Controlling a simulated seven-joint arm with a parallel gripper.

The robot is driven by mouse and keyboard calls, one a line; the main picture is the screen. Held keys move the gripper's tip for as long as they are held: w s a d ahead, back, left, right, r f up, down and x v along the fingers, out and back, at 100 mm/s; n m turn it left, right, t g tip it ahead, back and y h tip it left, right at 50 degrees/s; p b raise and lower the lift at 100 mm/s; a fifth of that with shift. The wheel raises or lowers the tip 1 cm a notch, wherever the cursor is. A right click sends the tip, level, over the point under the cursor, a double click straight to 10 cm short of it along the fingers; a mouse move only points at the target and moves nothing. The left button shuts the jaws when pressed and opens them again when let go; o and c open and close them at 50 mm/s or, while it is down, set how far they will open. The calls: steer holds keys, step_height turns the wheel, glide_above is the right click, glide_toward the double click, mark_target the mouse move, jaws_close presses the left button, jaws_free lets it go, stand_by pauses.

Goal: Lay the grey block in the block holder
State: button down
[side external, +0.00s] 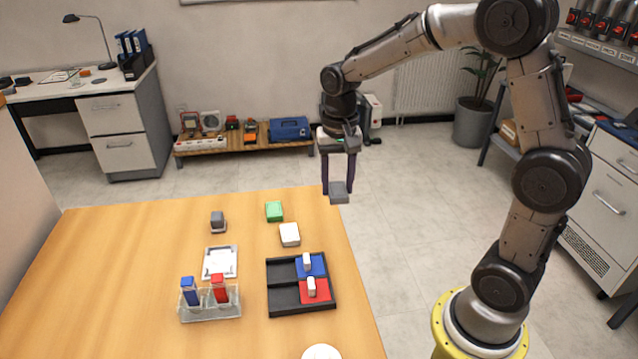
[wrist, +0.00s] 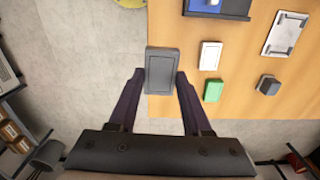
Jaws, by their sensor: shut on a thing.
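My gripper (side external: 338,184) is raised beyond the table's far right edge. It is shut on the grey block (side external: 340,196), a flat rectangular piece. In the wrist view the grey block (wrist: 161,72) sits between the two dark fingertips, its broad face towards the camera, partly over the floor and partly over the table edge. A white plate with raised corner pieces (side external: 220,262), which looks like the block holder, lies on the table, left of and nearer the side camera than my gripper. It appears empty. It also shows at upper right in the wrist view (wrist: 284,33).
A green block (side external: 274,211) and a white block (side external: 289,234) lie near the table's right side. A small dark grey object (side external: 217,222) stands behind the white plate. A black tray (side external: 284,298) holds blue and red pieces. A clear rack (side external: 210,312) holds blue and red-topped items.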

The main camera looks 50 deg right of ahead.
steer(key=s, duration=0.1)
steer(key=s+r, duration=0.1)
steer(key=shift+s+a+r, duration=0.1)
steer(key=shift+s+a, duration=0.1)
steer(key=shift+s, duration=0.1)
steer(key=shift+w+r+m, duration=0.1)
steer(key=shift+r+m, duration=0.15)
steer(key=shift+m, duration=0.05)
steer(key=w+a+r+m, duration=0.1)
steer(key=w+a+r, duration=0.1)
steer(key=w, duration=0.5)
steer(key=n, duration=0.2)
glide_above(220, 260)
steer(key=f, duration=0.8)
steer(key=shift+w+d+f, duration=0.1)
steer(key=shift+d+f, duration=0.1)
steer(key=shift+f, duration=0.2)
steer(key=shift+a+f, duration=0.2)
steer(key=shift+f, duration=2.35)
steer(key=shift+f, duration=0.4)
